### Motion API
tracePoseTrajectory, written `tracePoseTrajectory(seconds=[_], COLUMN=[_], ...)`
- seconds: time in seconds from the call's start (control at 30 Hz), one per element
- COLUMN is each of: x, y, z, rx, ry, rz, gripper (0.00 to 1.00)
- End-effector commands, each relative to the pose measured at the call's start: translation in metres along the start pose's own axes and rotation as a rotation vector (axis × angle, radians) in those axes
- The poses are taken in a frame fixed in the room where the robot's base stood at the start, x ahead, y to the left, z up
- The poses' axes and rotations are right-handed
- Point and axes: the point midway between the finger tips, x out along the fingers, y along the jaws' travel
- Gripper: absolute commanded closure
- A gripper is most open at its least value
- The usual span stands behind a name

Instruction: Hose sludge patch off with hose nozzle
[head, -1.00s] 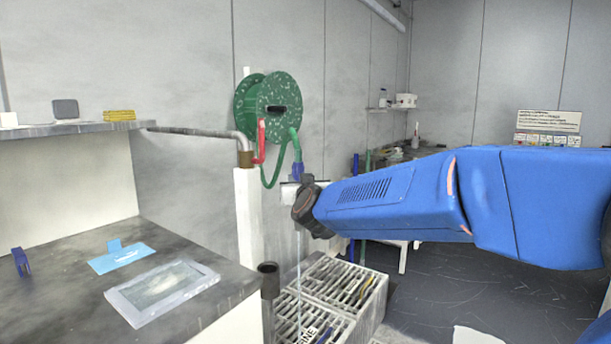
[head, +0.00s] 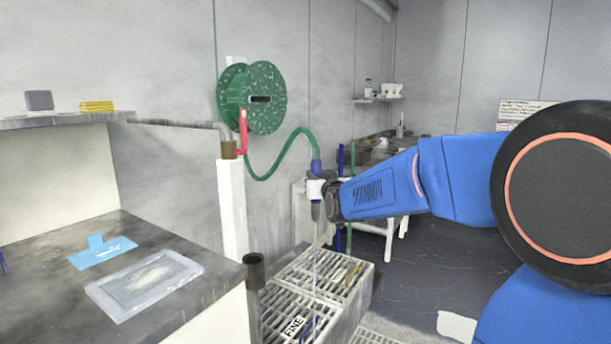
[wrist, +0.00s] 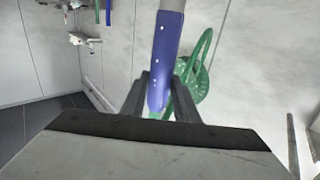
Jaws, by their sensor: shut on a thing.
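My gripper (head: 318,188) is shut on the blue hose nozzle (head: 316,167), held upright above the slatted crates. In the wrist view the blue nozzle (wrist: 166,50) sits between the two dark fingers of my gripper (wrist: 160,97). A green hose (head: 275,168) runs from the nozzle to the wall reel. A thin pale line (head: 314,262), looking like a water stream, drops from below the nozzle to the crates. A greyish, blotchy patch (head: 150,283) lies on a flat light-grey plate (head: 115,305) on the bench at left, apart from the nozzle.
The green reel (head: 262,97) hangs on the wall above a white post (head: 232,205). A dark-topped pipe (head: 254,272) stands at the bench corner. A blue card (head: 102,253) lies behind the plate. Slatted crates (head: 290,285), one marked FINE, stand on the floor.

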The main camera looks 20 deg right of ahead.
Motion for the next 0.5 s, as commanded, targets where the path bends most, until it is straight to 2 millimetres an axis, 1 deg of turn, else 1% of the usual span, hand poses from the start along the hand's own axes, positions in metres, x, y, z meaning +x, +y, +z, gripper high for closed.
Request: tracePoseTrajectory(seconds=[0.03,0.5], x=[0.004,0.041], y=[0.011,0.091], z=[0.003,0.028], rx=[-0.001,-0.001], ry=[-0.001,-0.002], rz=[0.005,0.003], gripper=[1.00,1.00])
